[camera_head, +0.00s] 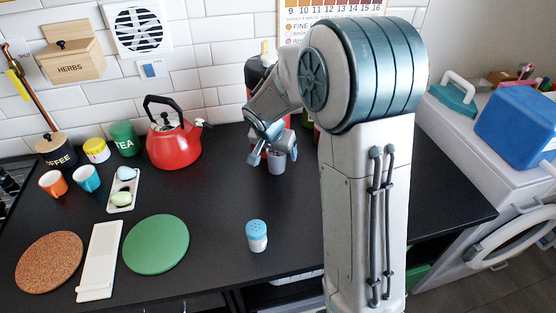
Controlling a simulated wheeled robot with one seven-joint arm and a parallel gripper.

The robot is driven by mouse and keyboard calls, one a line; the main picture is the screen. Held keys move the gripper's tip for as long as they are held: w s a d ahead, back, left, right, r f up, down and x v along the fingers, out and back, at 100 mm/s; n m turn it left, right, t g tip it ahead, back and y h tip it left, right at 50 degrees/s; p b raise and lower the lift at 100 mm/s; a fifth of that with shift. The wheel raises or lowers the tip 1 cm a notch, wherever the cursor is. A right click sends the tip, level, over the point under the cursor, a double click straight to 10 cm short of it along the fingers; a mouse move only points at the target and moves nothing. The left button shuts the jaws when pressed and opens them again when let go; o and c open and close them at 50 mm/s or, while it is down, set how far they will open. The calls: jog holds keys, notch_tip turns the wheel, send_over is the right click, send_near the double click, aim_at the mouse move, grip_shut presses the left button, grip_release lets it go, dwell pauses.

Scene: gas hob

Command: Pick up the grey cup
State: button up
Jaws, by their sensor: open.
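The grey cup (277,166) stands on the dark counter towards the back, right of the red kettle. My gripper (272,153) reaches down over it from above. The jaws are open, with one finger to the left of the cup and the other at its right. The gripper hides the cup's upper part. I cannot tell whether the fingers touch it.
The red kettle (174,140) is to the left. A blue-topped shaker (257,236) stands in front, and a green round mat (156,244) lies front left. The counter between kettle and shaker is clear.

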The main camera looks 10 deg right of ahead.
jog(key=c, duration=1.2)
jog(key=shift+c, duration=0.5)
jog(key=shift+r, duration=0.15)
